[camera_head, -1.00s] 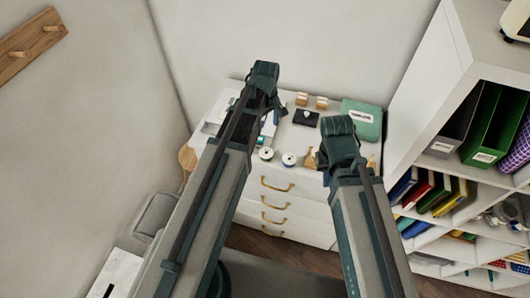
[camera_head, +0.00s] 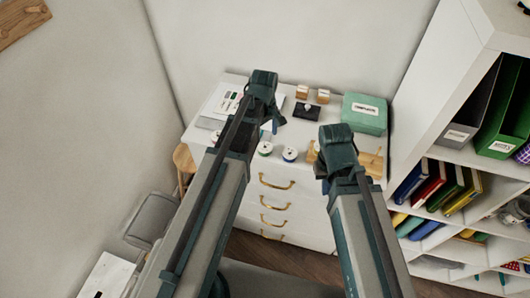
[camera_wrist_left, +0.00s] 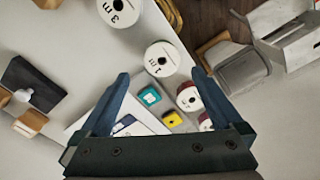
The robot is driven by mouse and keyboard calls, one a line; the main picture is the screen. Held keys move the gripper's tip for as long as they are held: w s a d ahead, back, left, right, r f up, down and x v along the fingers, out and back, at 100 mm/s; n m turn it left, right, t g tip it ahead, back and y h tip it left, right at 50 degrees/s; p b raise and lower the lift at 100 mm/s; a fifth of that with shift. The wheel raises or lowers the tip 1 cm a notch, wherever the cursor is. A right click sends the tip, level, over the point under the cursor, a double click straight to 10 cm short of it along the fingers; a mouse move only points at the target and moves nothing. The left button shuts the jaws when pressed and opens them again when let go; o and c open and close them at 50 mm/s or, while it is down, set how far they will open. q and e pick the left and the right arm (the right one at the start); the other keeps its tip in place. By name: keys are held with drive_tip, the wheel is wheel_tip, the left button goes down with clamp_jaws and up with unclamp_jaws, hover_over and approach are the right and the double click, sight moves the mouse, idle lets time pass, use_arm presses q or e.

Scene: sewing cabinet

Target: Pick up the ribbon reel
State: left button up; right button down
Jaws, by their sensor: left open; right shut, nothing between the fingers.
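Two white reels stand near the front edge of the white cabinet top in the head view, the left one (camera_head: 265,148) and the right one (camera_head: 289,154). In the left wrist view, one reel is marked "1 m" (camera_wrist_left: 162,60) and another "3 m" (camera_wrist_left: 120,10). I cannot tell which is the ribbon reel meant. My left gripper (camera_head: 272,120) is open and empty above the cabinet top; its fingers (camera_wrist_left: 158,98) point toward the "1 m" reel, apart from it. My right gripper (camera_head: 330,160) is shut and empty over the cabinet's front right; its fingertips are mostly hidden.
A green box (camera_head: 365,113), a black pad (camera_head: 307,111) and wooden blocks (camera_head: 303,92) lie farther back on the top. Red-rimmed spools (camera_wrist_left: 188,98) and small coloured boxes (camera_wrist_left: 149,96) are close to the left fingers. A white shelf (camera_head: 430,145) with folders stands at the right.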

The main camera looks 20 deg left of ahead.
sight(265, 146)
use_arm(q)
drive_tip(key=f+b, duration=0.5)
drive_tip(key=shift+s+d+f, duration=0.15)
drive_tip(key=shift+s, duration=0.2)
drive_tip(key=c, duration=1.4)
drive_tip(key=shift+r, duration=0.25)
